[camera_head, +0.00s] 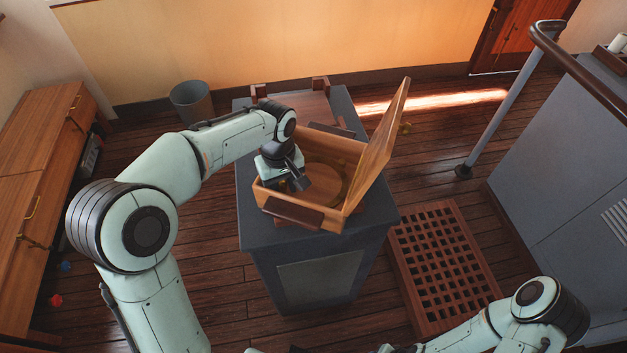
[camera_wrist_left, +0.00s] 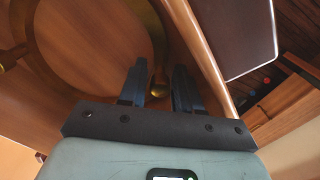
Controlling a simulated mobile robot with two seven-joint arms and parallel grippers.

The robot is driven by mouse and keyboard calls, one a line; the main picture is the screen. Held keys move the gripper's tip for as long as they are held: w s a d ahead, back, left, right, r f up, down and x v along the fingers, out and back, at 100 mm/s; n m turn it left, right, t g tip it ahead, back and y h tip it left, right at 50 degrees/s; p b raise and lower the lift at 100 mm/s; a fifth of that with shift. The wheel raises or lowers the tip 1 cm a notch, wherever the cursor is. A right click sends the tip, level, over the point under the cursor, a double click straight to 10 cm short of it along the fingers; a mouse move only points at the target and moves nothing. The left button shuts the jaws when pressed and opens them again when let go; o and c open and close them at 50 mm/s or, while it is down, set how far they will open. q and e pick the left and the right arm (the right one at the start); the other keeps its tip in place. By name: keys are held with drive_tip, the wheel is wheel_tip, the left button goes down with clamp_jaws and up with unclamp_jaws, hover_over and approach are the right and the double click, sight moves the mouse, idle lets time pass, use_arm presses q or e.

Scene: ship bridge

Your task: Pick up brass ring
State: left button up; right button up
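The brass ring (camera_wrist_left: 161,42) lies flat inside an open wooden box; it has small knobs on its rim. In the head view the ring (camera_head: 344,187) is dim and partly hidden by my left gripper. My left gripper (camera_head: 300,184) reaches down into the box's left side. In the left wrist view its two dark fingers (camera_wrist_left: 160,88) are apart, with one brass knob (camera_wrist_left: 159,80) showing between them. I cannot tell whether they touch it. Of my right arm, only links show at the lower right; its gripper is not clearly seen.
The wooden box (camera_head: 280,197) stands on a grey pedestal (camera_head: 315,245), its lid (camera_head: 379,140) raised on the right. A wooden grating (camera_head: 440,262) lies on the floor to the right. A grey bin (camera_head: 191,102) stands behind left, wooden cabinets (camera_head: 38,185) at far left.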

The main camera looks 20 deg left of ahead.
use_arm(q)
clamp_jaws()
wheel_tip(320, 180, up, 20)
drive_tip(key=p, duration=0.3)
drive_tip(key=shift+p, duration=0.35)
use_arm(e)
drive_tip(key=w+r, duration=0.4)
drive_tip(key=r, duration=0.1)
drive_tip(key=shift+w+t, duration=0.25)
drive_tip(key=shift+t, duration=0.05)
